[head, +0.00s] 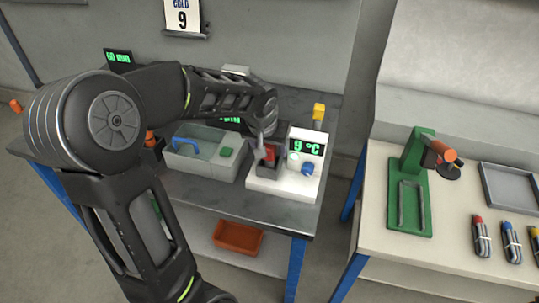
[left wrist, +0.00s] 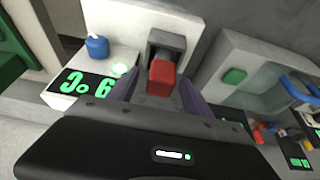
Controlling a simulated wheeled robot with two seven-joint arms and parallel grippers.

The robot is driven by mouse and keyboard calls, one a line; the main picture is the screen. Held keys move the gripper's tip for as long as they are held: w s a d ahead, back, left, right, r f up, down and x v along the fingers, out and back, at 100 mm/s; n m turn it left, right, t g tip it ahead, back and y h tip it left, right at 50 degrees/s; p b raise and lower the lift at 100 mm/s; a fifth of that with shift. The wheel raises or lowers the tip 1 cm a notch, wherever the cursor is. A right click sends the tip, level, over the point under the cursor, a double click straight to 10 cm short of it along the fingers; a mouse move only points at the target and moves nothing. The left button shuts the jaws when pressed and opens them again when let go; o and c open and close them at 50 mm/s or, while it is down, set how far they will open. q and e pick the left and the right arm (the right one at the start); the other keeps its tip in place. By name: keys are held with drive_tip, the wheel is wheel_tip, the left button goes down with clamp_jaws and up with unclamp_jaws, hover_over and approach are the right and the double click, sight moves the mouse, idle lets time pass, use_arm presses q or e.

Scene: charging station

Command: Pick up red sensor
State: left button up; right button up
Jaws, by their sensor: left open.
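The red sensor (head: 270,153) is a small red block in a dark slot of the white station with a "9 °C" display (head: 305,147). In the left wrist view the red sensor (left wrist: 161,77) stands in the slot's grey holder (left wrist: 166,45). My left gripper (head: 266,152) reaches down over it. In the left wrist view its two fingers (left wrist: 158,92) are open, one on each side of the red block. I cannot tell whether they touch it. My right gripper is not in view.
A blue knob (head: 308,169) sits on the station, and a yellow block (head: 319,111) stands behind it. An orange tray (head: 237,237) lies on the shelf below. Another table with a green stand (head: 411,190) is at right.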

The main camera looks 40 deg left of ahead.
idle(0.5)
use_arm(q)
clamp_jaws()
idle(0.4)
